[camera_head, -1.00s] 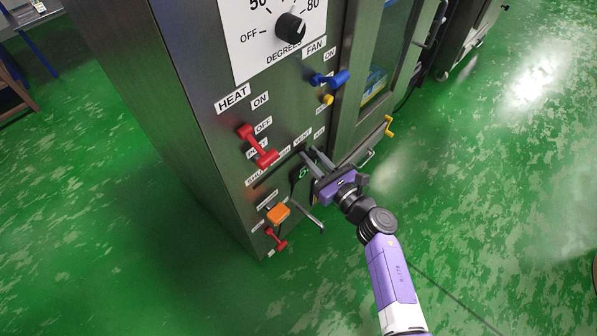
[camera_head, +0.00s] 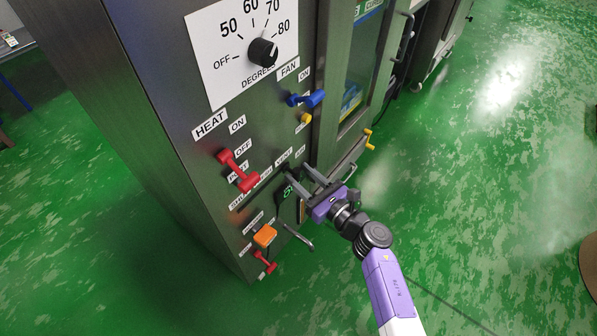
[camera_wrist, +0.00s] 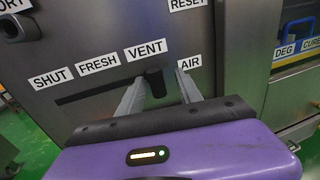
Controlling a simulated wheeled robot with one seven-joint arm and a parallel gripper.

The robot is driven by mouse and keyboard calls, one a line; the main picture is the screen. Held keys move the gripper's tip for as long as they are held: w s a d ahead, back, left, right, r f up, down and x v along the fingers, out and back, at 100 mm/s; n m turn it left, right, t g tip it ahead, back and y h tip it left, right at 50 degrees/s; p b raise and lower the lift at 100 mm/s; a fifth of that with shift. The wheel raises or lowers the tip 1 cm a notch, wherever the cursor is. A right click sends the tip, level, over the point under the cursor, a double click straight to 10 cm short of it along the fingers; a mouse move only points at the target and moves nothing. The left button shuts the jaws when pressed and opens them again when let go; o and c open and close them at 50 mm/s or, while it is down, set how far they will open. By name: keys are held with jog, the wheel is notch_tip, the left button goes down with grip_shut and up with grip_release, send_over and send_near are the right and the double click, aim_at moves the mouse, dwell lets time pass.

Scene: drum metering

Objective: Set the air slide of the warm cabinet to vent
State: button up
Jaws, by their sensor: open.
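The warm cabinet's front panel (camera_head: 190,120) carries the air slide, a dark slot (camera_wrist: 85,94) under the labels SHUT, FRESH and VENT, with AIR at its right. Its black knob (camera_wrist: 155,82) stands at the right end, below VENT (camera_wrist: 146,50). My gripper (camera_wrist: 161,86) is open, one finger on each side of the knob, the left one closer to it. I cannot tell if either finger touches it. In the head view my gripper (camera_head: 299,170) reaches the panel from the lower right, and its fingers largely hide the knob.
A red heat lever (camera_head: 238,170) is left of the slide. An orange block (camera_head: 264,236), a small red handle (camera_head: 264,262) and a grey lever (camera_head: 299,237) are below. Blue (camera_head: 306,99) and yellow (camera_head: 306,118) fan-side handles are above.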

jog(key=v, duration=0.6)
jog(key=shift+d+p, duration=0.2)
jog(key=shift+p, duration=0.25)
jog(key=shift+s, duration=0.1)
jog(key=s+d+r+m+t+h+p, duration=0.1)
jog(key=s+d+r+m+t+h, duration=0.2)
jog(key=r+m, duration=0.5)
jog(key=s+d+r+m+t+h+p, duration=0.1)
jog(key=s+d+r+m+t+h, duration=0.2)
jog(key=m, duration=0.9)
jog(key=s+d+r+m+g+h+p, duration=0.1)
jog(key=s+d+r+m+h+p, duration=0.1)
jog(key=s+r+m, duration=0.3)
jog(key=s+d+r+m+g+h+p, duration=0.2)
jog(key=s+m, duration=0.9)
jog(key=s, duration=0.7)
jog(key=s+d+r+m+g+h+p, duration=0.1)
jog(key=s+d+r+m+p, duration=0.3)
jog(key=s+r+m, duration=0.4)
jog(key=shift+s+d+g+h+p, duration=0.4)
jog(key=shift+s+p, duration=0.35)
jog(key=shift+s, duration=1.3)
